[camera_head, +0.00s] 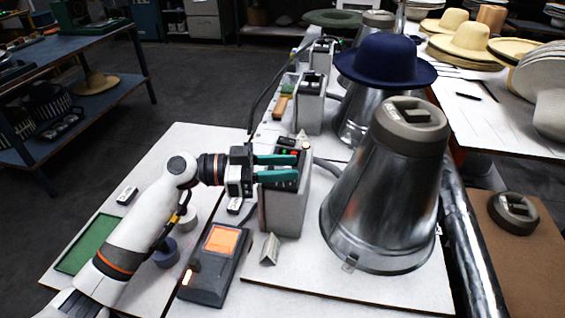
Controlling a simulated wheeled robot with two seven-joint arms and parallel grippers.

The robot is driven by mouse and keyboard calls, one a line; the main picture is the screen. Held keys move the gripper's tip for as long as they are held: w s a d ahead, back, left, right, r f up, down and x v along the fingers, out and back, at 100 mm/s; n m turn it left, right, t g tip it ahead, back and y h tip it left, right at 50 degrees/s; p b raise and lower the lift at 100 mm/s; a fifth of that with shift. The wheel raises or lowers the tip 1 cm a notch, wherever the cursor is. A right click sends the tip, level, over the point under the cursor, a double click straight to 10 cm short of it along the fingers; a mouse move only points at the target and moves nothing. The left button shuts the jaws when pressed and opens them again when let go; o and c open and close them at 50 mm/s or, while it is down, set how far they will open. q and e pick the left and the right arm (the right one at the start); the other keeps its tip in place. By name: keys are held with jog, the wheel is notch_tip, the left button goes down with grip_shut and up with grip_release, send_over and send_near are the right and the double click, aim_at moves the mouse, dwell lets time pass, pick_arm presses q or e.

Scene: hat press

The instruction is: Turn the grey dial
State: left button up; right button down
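A grey control box (283,212) stands upright on the white table, left of the metal cone. Its dark top panel carries small red and green buttons (293,152). My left gripper (296,168) reaches in from the left over this panel. Its two teal fingers are apart, one behind the other, with dark panel showing between them. I cannot make out a grey dial on the panel; the fingers cover part of it. Whether they touch anything is unclear. My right gripper is not in view.
A large metal cone (385,205) with a grey knobbed cap (410,125) stands close right of the box. A dark device with an orange screen (222,239) lies in front. Behind are a second grey box (309,105) and a blue hat (386,62) on another cone.

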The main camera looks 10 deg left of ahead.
pick_arm(q)
grip_shut()
jog(key=shift+n+t, duration=0.4)
jog(key=shift+t, duration=0.2)
jog(key=shift+d+n+t+y, duration=0.1)
jog(key=shift+n+t+y, duration=0.2)
jog(key=shift+t+y, duration=0.15)
jog(key=shift+r+n+t+y+p, duration=0.2)
jog(key=shift+n+t+y+p, duration=0.15)
jog(key=shift+n+t+p, duration=0.55)
jog(key=n+t+y+p, duration=0.4)
jog(key=p, duration=0.4)
jog(key=n+t+y+p, duration=0.3)
jog(key=t+y+p, duration=0.1)
jog(key=p, duration=0.4)
jog(key=shift+r+n+y+p, duration=0.15)
jog(key=shift+n+y+p, duration=0.2)
jog(key=shift+y, duration=0.35)
jog(key=shift+f+n+t+y+p, duration=0.25)
jog(key=shift+n+t+y+p, duration=0.3)
jog(key=shift+y+p, duration=0.4)
